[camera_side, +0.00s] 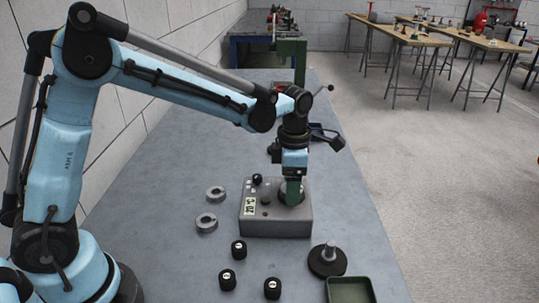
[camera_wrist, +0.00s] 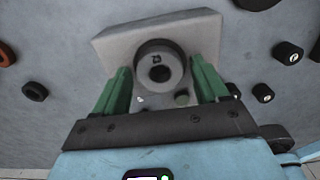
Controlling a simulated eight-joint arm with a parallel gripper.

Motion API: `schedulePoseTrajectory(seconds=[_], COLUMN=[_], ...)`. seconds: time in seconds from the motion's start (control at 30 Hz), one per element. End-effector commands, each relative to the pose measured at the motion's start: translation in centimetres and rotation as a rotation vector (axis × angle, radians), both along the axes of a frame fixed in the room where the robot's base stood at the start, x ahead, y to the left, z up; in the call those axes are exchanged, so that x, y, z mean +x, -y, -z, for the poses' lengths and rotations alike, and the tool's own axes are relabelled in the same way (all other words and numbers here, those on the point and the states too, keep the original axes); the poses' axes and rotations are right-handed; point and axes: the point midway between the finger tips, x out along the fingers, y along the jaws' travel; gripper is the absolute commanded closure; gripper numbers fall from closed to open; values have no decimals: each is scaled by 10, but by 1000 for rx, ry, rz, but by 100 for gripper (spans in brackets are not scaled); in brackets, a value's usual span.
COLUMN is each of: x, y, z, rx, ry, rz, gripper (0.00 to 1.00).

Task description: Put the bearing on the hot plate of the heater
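The heater (camera_side: 263,226) is a grey box with a small display and knobs, standing on the table; its body also shows in the wrist view (camera_wrist: 112,45). A grey ring with a central hole and a marking, seemingly the bearing (camera_wrist: 160,64), sits over the heater top in the wrist view. In the side view a round grey piece (camera_side: 283,191) shows there, partly hidden by a finger. My gripper (camera_side: 293,197) points down over it. In the wrist view its green fingers (camera_wrist: 160,72) stand either side of the ring, with small gaps. The hot plate is hidden.
Two grey rings (camera_side: 215,193) (camera_side: 206,222) lie left of the heater. Several black knob-like cylinders (camera_side: 238,250) stand in front. A dark round base with a post (camera_side: 328,262) and a green tray (camera_side: 349,291) are at the front right. The table's left part is clear.

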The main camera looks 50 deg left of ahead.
Motion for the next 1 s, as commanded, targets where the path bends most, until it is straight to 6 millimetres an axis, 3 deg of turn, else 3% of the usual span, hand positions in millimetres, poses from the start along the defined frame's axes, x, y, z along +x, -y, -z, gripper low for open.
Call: schedulePoseTrajectory(seconds=[0.37, 1.0], x=[0, 0], y=[0, 0], z=[-8, -109], rx=[0, 0], ry=[0, 0], rz=[0, 0], gripper=[27, 27])
